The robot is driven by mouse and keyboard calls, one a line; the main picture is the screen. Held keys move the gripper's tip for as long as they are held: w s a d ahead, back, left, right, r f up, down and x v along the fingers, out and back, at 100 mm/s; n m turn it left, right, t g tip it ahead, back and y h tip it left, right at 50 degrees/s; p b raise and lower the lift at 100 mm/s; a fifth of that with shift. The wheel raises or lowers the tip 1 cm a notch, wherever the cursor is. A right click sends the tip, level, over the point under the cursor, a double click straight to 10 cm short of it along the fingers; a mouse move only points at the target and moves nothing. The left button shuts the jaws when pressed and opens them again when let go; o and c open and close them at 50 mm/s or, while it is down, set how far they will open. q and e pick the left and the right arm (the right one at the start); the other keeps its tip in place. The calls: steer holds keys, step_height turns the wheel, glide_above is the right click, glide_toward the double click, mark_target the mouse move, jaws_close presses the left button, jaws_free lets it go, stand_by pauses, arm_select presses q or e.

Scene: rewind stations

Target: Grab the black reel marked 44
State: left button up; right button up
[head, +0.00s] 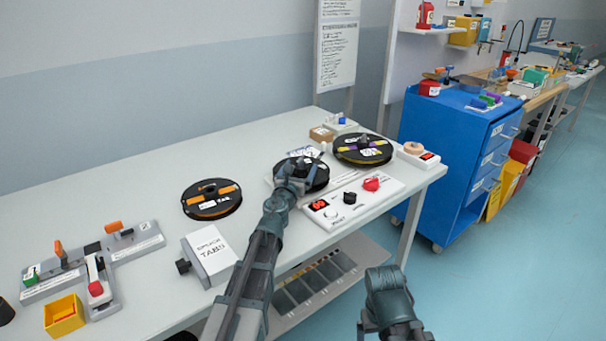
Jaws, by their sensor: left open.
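Three black reels lie flat on the white bench in the head view. One with orange windings (211,201) is on the left. One with yellow and purple windings (362,150) is on the right. Their white labels are too small to read, so I cannot tell which is marked 44. My left gripper (293,171) is open at the middle reel, over its left part; contact is unclear. Part of my right arm shows at the lower right, but its fingertips do not.
A white box marked TABS (211,252), a splicing fixture (97,265) and a yellow bin (64,315) stand left. A blue cabinet (440,150) stands beyond the bench's right end. Bench between the fixture and left reel is clear.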

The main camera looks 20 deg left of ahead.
arm_select(q)
jaws_close()
steer(key=shift+r, duration=0.1)
stand_by(0.4)
step_height(320, 180, up, 10)
steer(key=p, duration=1)
